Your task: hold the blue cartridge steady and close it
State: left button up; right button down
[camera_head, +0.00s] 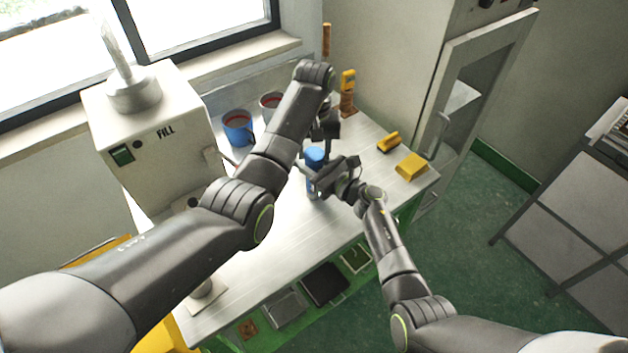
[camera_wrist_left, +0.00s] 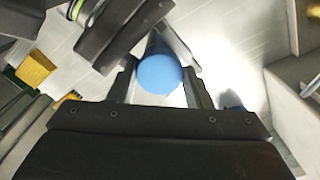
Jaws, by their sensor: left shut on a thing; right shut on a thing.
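The blue cartridge (camera_head: 312,187) stands upright over the metal table, with a round blue cap (camera_head: 314,155) at its top. In the left wrist view the cap (camera_wrist_left: 160,75) shows from above, between the fingers of my left gripper (camera_wrist_left: 160,88). My left gripper (camera_head: 318,150) comes down from above and is shut on the cap. My right gripper (camera_head: 318,184) reaches in from the right, below the cap, and is shut on the cartridge body. My right gripper and arm hide part of the body. I cannot tell how tightly the cap sits.
A white machine marked FILL (camera_head: 150,150) stands at the left. Blue mugs (camera_head: 238,128) stand at the back. A yellow-handled tool (camera_head: 348,80), a yellow-topped brush (camera_head: 389,142) and a yellow block (camera_head: 411,166) lie or stand at the back right. The front table (camera_head: 270,240) surface is mostly clear.

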pick_arm(q)
jog(key=shift+m, duration=1.2)
jog(key=o, duration=1)
jog(key=shift+c, duration=0.2)
jog(key=shift+o, duration=0.6)
jog(key=shift+s+d, duration=0.1)
jog(key=shift+d, duration=0.1)
jog(key=shift+a+r, duration=0.1)
jog(key=shift+r, duration=2.2)
jog(key=shift+a, duration=0.1)
jog(key=shift+c, duration=0.4)
